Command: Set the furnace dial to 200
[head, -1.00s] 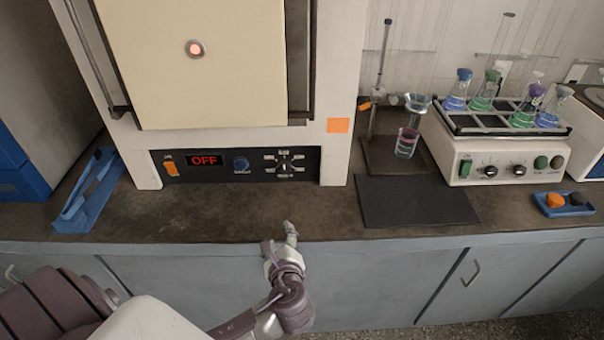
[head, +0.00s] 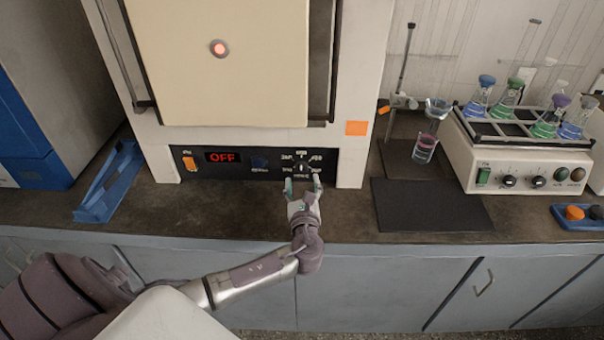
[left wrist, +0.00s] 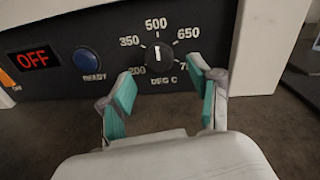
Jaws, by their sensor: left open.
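The furnace (head: 215,150) has a dark front panel with a round black dial (head: 301,168). In the left wrist view the dial (left wrist: 158,57) shows marks 200, 350, 500, 650 and a partly hidden one at the lower right; its white pointer line is about upright, toward 500. The red display (left wrist: 33,58) reads OFF. My left gripper (head: 303,186) is open just in front of and below the dial. In the left wrist view its teal-padded fingertips (left wrist: 160,80) are spread to either side of the dial, apart from it. My right gripper is not in view.
An orange switch (head: 190,163) and a blue READY button (left wrist: 86,60) are on the same panel. The counter before the furnace is clear.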

